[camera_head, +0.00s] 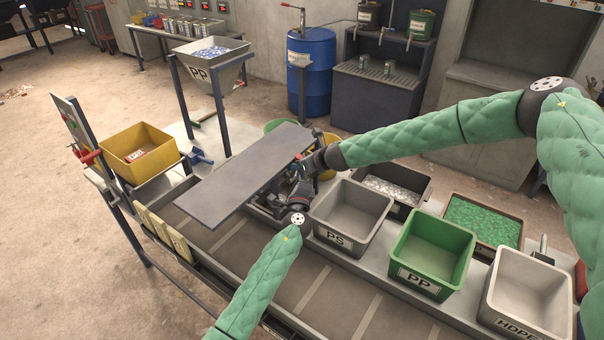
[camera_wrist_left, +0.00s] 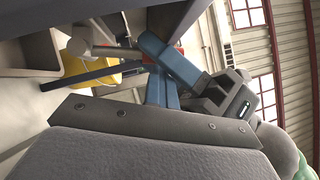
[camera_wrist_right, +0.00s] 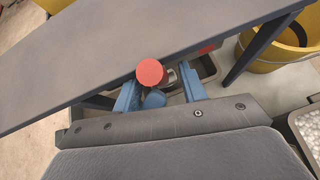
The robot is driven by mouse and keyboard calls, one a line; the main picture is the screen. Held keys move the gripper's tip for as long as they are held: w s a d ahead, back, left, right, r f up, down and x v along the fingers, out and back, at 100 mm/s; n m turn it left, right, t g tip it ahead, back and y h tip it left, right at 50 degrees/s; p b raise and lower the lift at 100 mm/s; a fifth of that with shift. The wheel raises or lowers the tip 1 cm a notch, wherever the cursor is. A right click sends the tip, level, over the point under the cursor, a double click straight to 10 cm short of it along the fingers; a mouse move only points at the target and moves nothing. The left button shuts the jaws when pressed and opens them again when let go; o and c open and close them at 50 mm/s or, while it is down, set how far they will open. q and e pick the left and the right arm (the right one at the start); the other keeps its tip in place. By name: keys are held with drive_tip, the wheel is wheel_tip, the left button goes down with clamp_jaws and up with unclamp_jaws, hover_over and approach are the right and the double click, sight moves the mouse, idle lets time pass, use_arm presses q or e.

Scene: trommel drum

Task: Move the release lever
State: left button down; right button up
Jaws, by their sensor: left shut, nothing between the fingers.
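A round red knob (camera_wrist_right: 150,72), which looks like the end of the release lever, shows in the right wrist view beside the grey sloping panel (camera_wrist_right: 150,40). My right gripper (camera_wrist_right: 158,92) is open, with one blue finger on each side of the knob's area; I cannot tell whether either touches it. In the head view my right gripper (camera_head: 304,166) is beside the panel's right edge, and the knob is mostly hidden there. My left gripper (camera_wrist_left: 157,88) is shut and empty, close below the right one. A blue rounded part between the right fingers is unclear.
The grey panel (camera_head: 243,178) slopes over the conveyor (camera_head: 245,248). Bins marked PS (camera_head: 350,212) and PP (camera_head: 430,255) stand right of the grippers. A yellow bin (camera_head: 138,152) is left. The two hands are crowded together with little room between them.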

use_arm(q)
drive_tip(key=shift+w+a+r, duration=0.1)
drive_tip(key=shift+a+r, duration=0.05)
drive_tip(key=shift+r, duration=0.15)
use_arm(e)
drive_tip(key=shift+s+d+f, duration=0.15)
drive_tip(key=shift+s+f, duration=0.1)
drive_tip(key=shift+f, duration=0.05)
